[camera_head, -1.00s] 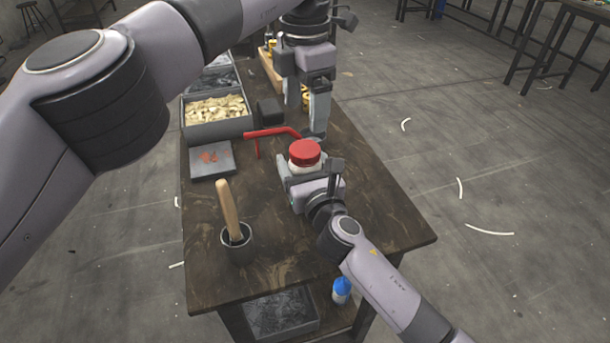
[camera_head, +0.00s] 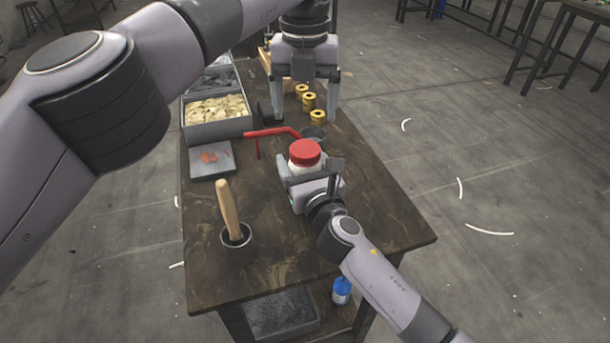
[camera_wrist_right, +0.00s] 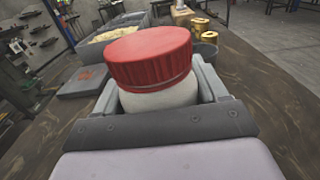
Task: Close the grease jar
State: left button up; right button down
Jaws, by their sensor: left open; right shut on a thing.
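The grease jar (camera_head: 305,163) is a white jar with a red lid (camera_head: 305,152) sitting on its top. My right gripper (camera_head: 309,181) is shut around the white body of the jar, near the middle of the table. In the right wrist view the jar body (camera_wrist_right: 160,98) is between the fingers, and the red lid (camera_wrist_right: 150,57) covers its mouth and looks level. I cannot tell whether the lid is screwed tight. My left gripper (camera_head: 304,108) is open and empty, pointing down behind the jar, apart from the lid, with its fingers spread wide.
A red bent lever (camera_head: 272,132) is just behind the jar. Several brass bushings (camera_head: 308,101) stand at the back. The table's right front is clear.

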aim_at(305, 148)
pick_arm(q)
jog(key=shift+f, duration=4.05)
jog(key=c, duration=1.1)
jog(key=m, duration=0.5)
jog(key=o, duration=1.2)
jog(key=shift+r, duration=0.15)
